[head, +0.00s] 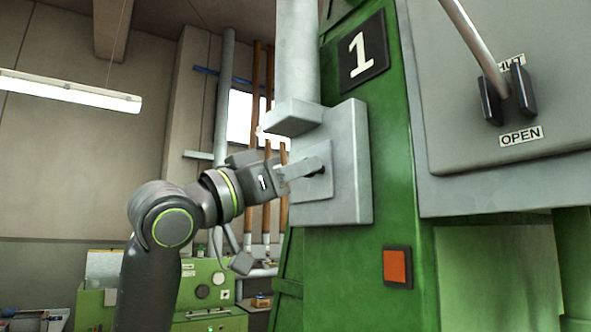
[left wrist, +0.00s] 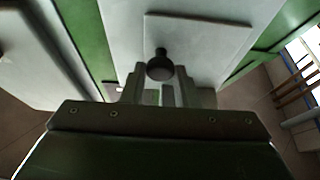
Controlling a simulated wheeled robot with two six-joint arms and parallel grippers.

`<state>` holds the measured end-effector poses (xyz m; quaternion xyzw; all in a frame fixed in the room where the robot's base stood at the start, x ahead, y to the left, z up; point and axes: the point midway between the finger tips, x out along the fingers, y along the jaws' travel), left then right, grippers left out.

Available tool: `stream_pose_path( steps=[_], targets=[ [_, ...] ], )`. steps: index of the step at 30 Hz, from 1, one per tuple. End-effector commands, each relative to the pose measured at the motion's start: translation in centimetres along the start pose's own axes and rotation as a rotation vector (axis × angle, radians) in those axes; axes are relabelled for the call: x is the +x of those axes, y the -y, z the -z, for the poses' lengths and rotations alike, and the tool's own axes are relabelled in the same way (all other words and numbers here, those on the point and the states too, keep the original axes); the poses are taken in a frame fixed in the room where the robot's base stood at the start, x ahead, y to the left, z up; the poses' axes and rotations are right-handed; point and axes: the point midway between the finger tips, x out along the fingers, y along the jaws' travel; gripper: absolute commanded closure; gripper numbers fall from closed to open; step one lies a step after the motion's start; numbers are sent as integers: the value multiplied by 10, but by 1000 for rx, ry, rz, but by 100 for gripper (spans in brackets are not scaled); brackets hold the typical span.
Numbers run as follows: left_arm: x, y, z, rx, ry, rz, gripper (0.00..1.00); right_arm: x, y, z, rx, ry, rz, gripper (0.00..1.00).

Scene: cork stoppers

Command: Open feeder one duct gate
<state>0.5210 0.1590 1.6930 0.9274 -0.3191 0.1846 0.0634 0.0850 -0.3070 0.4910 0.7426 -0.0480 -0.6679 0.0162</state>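The number sign 1 (head: 361,55) is on a green machine. Below it, a grey gate box (head: 348,150) sits under a vertical grey duct (head: 298,50). A square plate (head: 322,190) on the box carries a dark round knob (left wrist: 160,66), clear in the left wrist view and mostly hidden by my fingers in the head view. My left gripper (head: 318,165) reaches the plate from the left. Its fingers (left wrist: 160,92) are apart, with the knob just beyond the gap between them; I cannot tell whether they touch it. My right gripper is not in view.
A grey panel (head: 470,150) at right has a metal rod (head: 472,37) between black blocks, with a partly hidden label above and an OPEN label (head: 521,136) below. An orange button (head: 397,266) is lower on the green machine. A green bench machine (head: 205,290) stands behind my arm.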

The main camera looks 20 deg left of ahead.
Motion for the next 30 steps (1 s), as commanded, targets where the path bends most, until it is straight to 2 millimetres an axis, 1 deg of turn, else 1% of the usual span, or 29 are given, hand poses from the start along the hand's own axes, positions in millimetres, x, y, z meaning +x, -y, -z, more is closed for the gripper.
stream_pose_path(
  steps=[1, 3, 9, 11, 15, 19, 24, 30],
  targets=[
    [0, 0, 0, 0, 0, 0, 90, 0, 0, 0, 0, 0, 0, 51],
    [0, 0, 0, 0, 0, 0, 99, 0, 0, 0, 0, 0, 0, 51],
    [0, -2, 0, 0, 0, -1, 100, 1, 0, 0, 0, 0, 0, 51],
    [0, -9, -1, 0, 0, -4, 100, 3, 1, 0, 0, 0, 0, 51],
    [-1, -37, -2, 0, -2, -9, 100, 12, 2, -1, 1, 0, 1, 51],
    [-1, -57, -2, 0, -1, -6, 100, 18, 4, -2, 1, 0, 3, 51],
    [0, -66, -1, -1, 1, -4, 100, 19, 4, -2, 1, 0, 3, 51],
    [0, -66, -1, -1, 2, -4, 100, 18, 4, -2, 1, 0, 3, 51]
  ],
)
